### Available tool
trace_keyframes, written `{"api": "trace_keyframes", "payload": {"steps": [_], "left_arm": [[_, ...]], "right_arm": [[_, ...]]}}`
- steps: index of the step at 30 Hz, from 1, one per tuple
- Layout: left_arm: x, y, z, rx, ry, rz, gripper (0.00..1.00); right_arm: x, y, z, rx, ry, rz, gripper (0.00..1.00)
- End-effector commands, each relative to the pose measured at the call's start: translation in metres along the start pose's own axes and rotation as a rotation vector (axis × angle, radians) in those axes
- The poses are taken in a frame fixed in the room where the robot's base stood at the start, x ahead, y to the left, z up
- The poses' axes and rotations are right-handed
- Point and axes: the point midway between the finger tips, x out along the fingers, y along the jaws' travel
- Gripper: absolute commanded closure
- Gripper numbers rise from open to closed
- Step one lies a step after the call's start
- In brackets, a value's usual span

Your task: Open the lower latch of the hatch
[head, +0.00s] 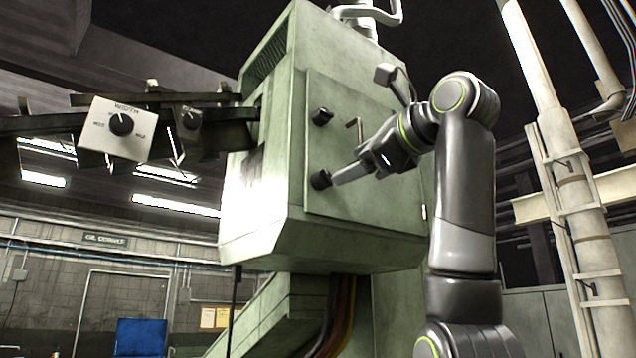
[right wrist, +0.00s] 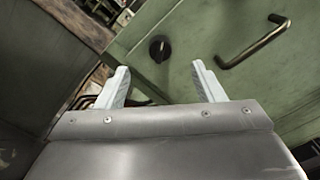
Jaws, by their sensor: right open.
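The hatch (head: 375,125) is a green panel on the side of the green machine housing. Two round black latches sit along its left edge, the upper latch (head: 322,117) and the lower latch (head: 321,180). A bent metal handle (head: 356,128) is between them, further right. My right gripper (head: 338,179) is open with its fingers close to the lower latch. In the right wrist view a black latch knob (right wrist: 160,48) shows beyond the gap between the open fingers (right wrist: 161,82), with nothing between them. Whether the fingers touch it is unclear. My left gripper is not in view.
The hatch handle (right wrist: 252,42) shows right of the knob in the right wrist view. A white control box marked WIDTH (head: 117,128) hangs left of the housing. Pipes and a pale column (head: 580,220) stand at the right. Cables (head: 335,315) run below the housing.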

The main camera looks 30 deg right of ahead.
Motion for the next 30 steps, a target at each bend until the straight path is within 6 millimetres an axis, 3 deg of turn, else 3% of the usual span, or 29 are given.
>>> {"api": "trace_keyframes", "payload": {"steps": [10, 17, 24, 30], "left_arm": [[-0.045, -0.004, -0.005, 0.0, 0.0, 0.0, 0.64], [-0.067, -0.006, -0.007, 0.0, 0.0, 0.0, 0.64], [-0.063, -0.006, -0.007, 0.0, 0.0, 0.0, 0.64], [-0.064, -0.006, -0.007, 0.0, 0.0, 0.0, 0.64]], "right_arm": [[0.078, -0.004, 0.003, -0.016, 0.003, 0.003, 0.38], [0.074, -0.004, 0.003, -0.342, 0.002, 0.0, 0.38], [0.073, 0.0, 0.0, -0.571, 0.001, 0.001, 0.38], [0.073, 0.0, 0.0, -0.664, 0.001, 0.001, 0.38]]}}
